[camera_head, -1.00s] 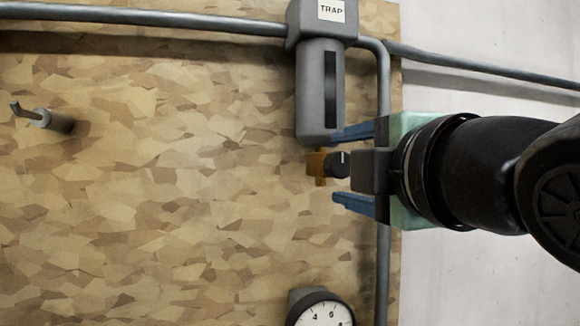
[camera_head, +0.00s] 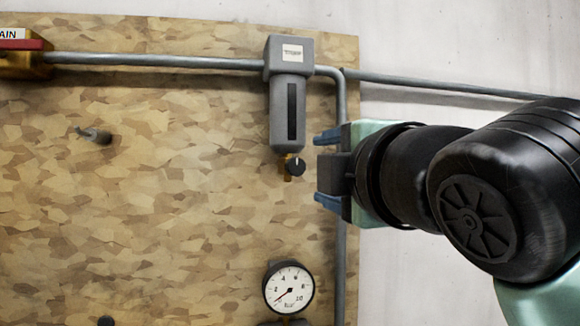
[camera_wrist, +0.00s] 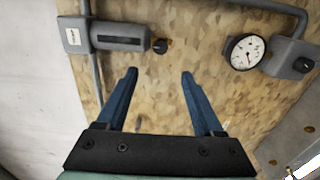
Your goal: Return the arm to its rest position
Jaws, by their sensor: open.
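My gripper (camera_head: 326,169) is open, with blue fingers apart and nothing between them. In the head view it is to the right of the small black knob (camera_head: 295,167) on a brass valve under the grey trap (camera_head: 290,105), with a gap between fingertips and knob. In the wrist view the open gripper (camera_wrist: 159,75) faces the wooden board, and the knob (camera_wrist: 160,46) shows beyond the fingertips, apart from them. My black arm reaches in from the right.
A wooden board (camera_head: 170,220) carries a grey pipe (camera_head: 170,61), a peg (camera_head: 95,134), a red-and-brass valve (camera_head: 25,60) and a round gauge (camera_head: 289,288). The wrist view shows another black knob (camera_wrist: 303,65) beside the gauge. Pale wall (camera_head: 450,45) lies right of the board.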

